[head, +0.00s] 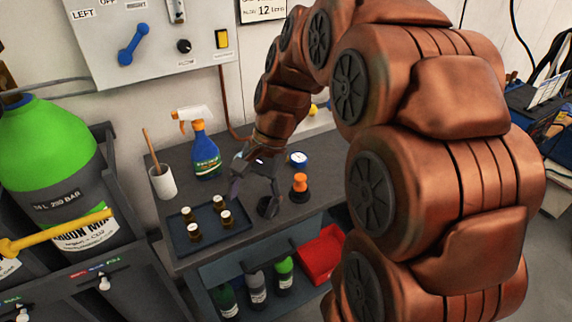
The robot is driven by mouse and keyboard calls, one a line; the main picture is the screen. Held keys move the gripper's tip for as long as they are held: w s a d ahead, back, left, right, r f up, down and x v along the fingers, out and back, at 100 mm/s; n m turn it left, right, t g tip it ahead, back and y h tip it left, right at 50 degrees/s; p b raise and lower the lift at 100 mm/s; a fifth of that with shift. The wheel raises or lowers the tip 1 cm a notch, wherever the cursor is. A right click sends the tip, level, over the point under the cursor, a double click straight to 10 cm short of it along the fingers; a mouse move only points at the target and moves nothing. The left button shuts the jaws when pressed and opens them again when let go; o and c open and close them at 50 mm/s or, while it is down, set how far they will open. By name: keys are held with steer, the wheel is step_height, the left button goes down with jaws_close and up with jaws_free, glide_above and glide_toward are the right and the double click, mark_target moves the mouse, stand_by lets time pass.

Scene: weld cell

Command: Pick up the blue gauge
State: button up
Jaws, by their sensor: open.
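The blue gauge (298,159), a small round piece with a blue rim and a pale face, lies on the dark bench top. My gripper (254,192) points down over the bench, to the left of the gauge and nearer the front. Its fingers are spread, with nothing seen between them. The gauge is apart from the fingers and in plain view. The height of the fingertips above the bench is hard to tell.
An orange-topped piece (300,186) stands just right of my gripper. A tray (179,245) with several small bottles lies left. Behind are a spray bottle (205,150) and a white cup (163,183). A red bin (322,255) sits below.

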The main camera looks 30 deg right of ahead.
steer(key=w+d+f+m+t+y+b, duration=0.1)
steer(key=w+d+f+m+t+b, duration=0.1)
steer(key=w+d+m, duration=0.45)
steer(key=m+t+y+b, duration=0.2)
steer(key=m+t+b, duration=0.2)
steer(key=m, duration=0.4)
glide_toward(289, 157)
steer(key=shift+w+a+f, duration=0.15)
steer(key=shift+w+a, duration=0.1)
steer(key=shift+a, duration=0.15)
steer(key=shift+w+a+f, duration=0.2)
steer(key=shift+w+a, duration=0.1)
steer(key=shift+a, duration=0.15)
steer(key=shift+w+f, duration=0.1)
steer(key=shift+f, duration=0.05)
steer(key=shift+d+f+x, duration=0.1)
steer(key=shift+f+x, duration=0.05)
steer(key=shift+x, duration=1.7)
steer(key=shift+d+f+x, duration=0.1)
steer(key=shift+d+x, duration=0.05)
steer(key=shift+x, duration=1.65)
steer(key=shift+c, duration=0.4)
jaws_close()
steer(key=shift+r, duration=0.1)
